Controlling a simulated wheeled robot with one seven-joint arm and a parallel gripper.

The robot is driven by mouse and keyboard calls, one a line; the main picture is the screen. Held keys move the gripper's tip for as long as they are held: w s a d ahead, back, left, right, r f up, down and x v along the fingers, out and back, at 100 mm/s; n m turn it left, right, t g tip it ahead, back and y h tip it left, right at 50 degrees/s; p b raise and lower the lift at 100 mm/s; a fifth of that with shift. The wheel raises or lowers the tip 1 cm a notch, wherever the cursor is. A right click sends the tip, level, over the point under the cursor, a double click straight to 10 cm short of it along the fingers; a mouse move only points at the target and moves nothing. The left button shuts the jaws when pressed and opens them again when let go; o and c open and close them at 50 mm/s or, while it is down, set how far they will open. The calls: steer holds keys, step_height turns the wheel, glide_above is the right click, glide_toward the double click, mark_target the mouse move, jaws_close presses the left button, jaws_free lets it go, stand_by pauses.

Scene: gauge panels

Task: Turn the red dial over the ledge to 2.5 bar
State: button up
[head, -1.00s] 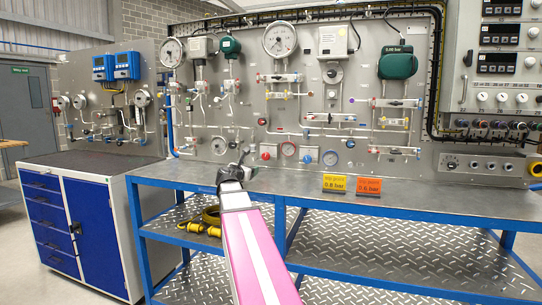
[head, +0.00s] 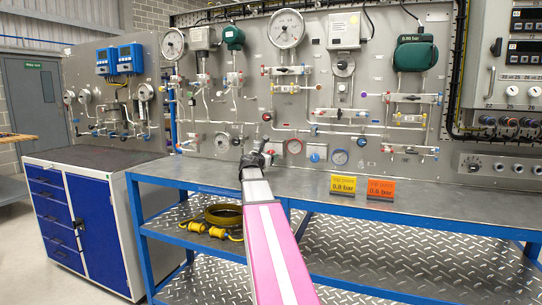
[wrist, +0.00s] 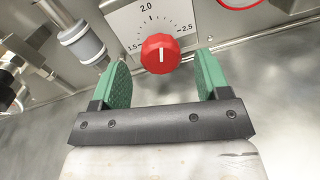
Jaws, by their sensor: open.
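The red dial (wrist: 160,54) shows in the wrist view on a white scale plate (wrist: 122,18) marked 1.5, 2.0 and 2.5. Its white mark points roughly up in the picture, near the 2.0 side; the exact reading cannot be told. My gripper (wrist: 164,72) is open, its green fingers one on each side of the dial and slightly short of it, touching nothing I can see. In the head view my gripper (head: 258,153) is at the panel above the metal ledge (head: 300,187) and hides most of the red dial.
A red-rimmed gauge (head: 295,146) sits just right of the dial, with a blue dial (head: 315,154) and blue-rimmed gauge (head: 340,157) beyond. A yellow sign (head: 343,184) and an orange sign (head: 381,188) stand on the ledge. Pipe fittings (wrist: 80,40) are left of the dial.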

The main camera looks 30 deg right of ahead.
steer(key=x, duration=0.4)
steer(key=c, duration=0.9)
